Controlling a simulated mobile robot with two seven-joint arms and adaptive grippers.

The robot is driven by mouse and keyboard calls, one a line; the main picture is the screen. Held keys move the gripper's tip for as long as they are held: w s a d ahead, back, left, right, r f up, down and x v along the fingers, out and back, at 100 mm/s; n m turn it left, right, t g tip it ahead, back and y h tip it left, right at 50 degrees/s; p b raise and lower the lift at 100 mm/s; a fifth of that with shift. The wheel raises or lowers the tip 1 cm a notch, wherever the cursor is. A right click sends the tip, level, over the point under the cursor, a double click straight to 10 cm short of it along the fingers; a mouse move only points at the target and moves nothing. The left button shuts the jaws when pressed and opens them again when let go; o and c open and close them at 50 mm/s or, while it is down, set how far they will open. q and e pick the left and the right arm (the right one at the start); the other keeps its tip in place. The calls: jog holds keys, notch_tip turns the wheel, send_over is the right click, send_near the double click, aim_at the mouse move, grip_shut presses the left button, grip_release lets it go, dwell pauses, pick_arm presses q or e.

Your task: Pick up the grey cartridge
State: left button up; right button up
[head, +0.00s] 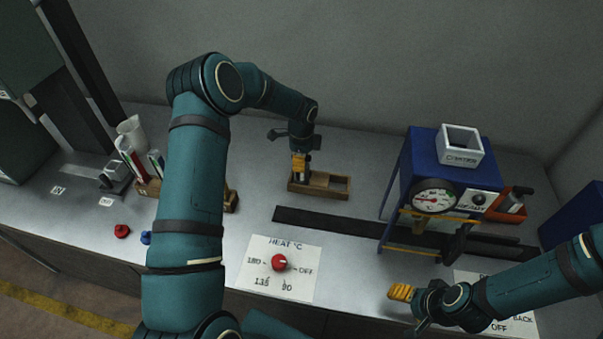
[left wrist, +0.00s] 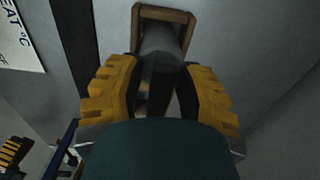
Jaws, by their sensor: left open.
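The grey cartridge (left wrist: 160,40) shows in the left wrist view as a dark grey rounded body within the wooden tray (left wrist: 187,17). My left gripper (head: 300,165) points down over the left compartment of that tray (head: 320,193) in the head view. In the left wrist view its yellow fingers (left wrist: 160,92) are open, one on each side of the cartridge. I cannot tell whether they touch it. The cartridge's lower part is hidden, and in the head view the fingers mostly cover it. My right gripper (head: 402,292) is low at the front right, away from the cartridge; its opening is unclear.
A blue press frame (head: 400,178) with a gauge (head: 434,197) and a white box (head: 460,146) on top stands right of the tray. A dark rail (head: 330,219) runs along the bench. A red heat knob (head: 279,262) is in front. Cups and bottles (head: 130,135) stand left.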

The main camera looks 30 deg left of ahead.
pick_arm(q)
grip_shut()
jog(key=shift+r, duration=0.15)
